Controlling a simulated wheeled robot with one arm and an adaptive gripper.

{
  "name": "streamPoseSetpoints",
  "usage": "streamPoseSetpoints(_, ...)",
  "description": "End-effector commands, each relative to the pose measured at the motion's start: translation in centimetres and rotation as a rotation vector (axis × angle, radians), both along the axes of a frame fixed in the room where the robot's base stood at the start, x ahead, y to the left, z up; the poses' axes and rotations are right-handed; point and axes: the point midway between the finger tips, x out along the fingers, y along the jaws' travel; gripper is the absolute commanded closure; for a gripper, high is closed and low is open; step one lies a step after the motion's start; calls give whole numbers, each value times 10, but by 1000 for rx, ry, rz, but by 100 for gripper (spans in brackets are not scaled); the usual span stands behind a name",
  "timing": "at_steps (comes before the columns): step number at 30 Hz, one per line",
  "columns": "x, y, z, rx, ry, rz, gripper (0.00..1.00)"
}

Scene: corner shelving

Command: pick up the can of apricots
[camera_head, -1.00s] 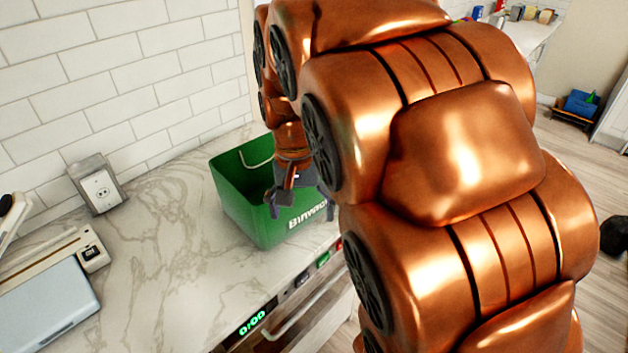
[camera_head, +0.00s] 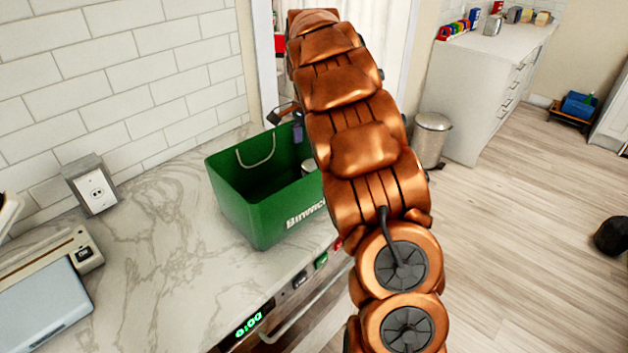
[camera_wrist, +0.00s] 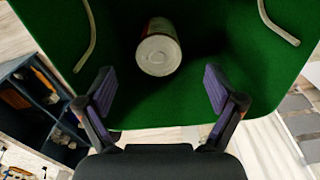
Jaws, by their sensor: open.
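A can (camera_wrist: 158,52) stands or lies inside a green basket (camera_head: 262,215), with its pale round end facing the wrist camera; its label is mostly hidden, so I cannot read whether it says apricots. In the head view a small pale part of the can (camera_head: 308,166) shows inside the basket, beside my arm. My gripper (camera_wrist: 160,92) is open and empty, its two fingers spread either side of and short of the can, over the basket's near side. In the head view the gripper is partly hidden behind the basket's far rim area and my arm.
The basket has pale wire handles (camera_head: 257,153) and stands on a marble counter (camera_head: 150,230) by a tiled wall. A wall outlet (camera_head: 96,190) and a pale blue appliance (camera_head: 45,300) are at the left. A metal bin (camera_head: 432,140) stands on the floor beyond.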

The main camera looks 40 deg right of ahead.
Motion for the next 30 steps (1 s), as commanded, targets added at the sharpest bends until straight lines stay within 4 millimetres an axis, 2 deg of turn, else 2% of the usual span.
streamPoseSetpoints(5,5,-7,-9,9,-2,-38,7)
streamPoseSetpoints(13,3,-7,-29,11,2,-40,7)
streamPoseSetpoints(22,1,-9,-42,9,1,-40,7)
streamPoseSetpoints(30,-1,-10,-76,10,1,-39,7)
